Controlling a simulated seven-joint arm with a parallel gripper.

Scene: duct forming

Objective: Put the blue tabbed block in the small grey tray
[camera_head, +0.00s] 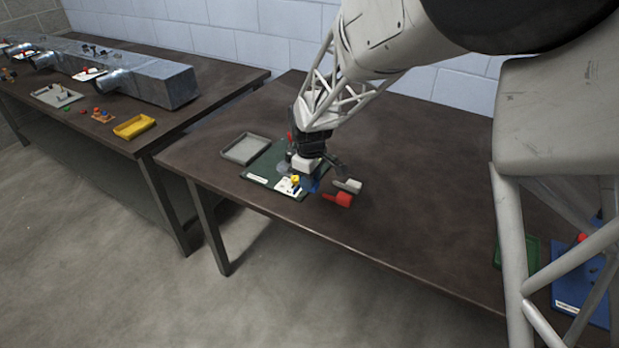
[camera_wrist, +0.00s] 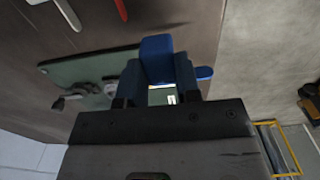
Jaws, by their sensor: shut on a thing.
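The blue tabbed block (camera_wrist: 157,50) is held in my gripper (camera_wrist: 158,88), with a blue tab showing on the right in the wrist view. In the head view my gripper (camera_head: 313,176) is shut on it, low over the right part of a green mat (camera_head: 262,170). Only a little blue (camera_head: 313,186) of the block shows there; my gripper hides the rest. I cannot tell whether the block touches the mat. The small grey tray (camera_head: 226,154) lies left of the mat, apart from my gripper, and looks empty.
A white plate with a yellow-topped part (camera_head: 295,180) stands on the mat's front. A red piece (camera_head: 340,199) and a grey piece (camera_head: 348,186) lie to the right. A yellow tray (camera_head: 134,127) is on the other table. The middle of my table is clear.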

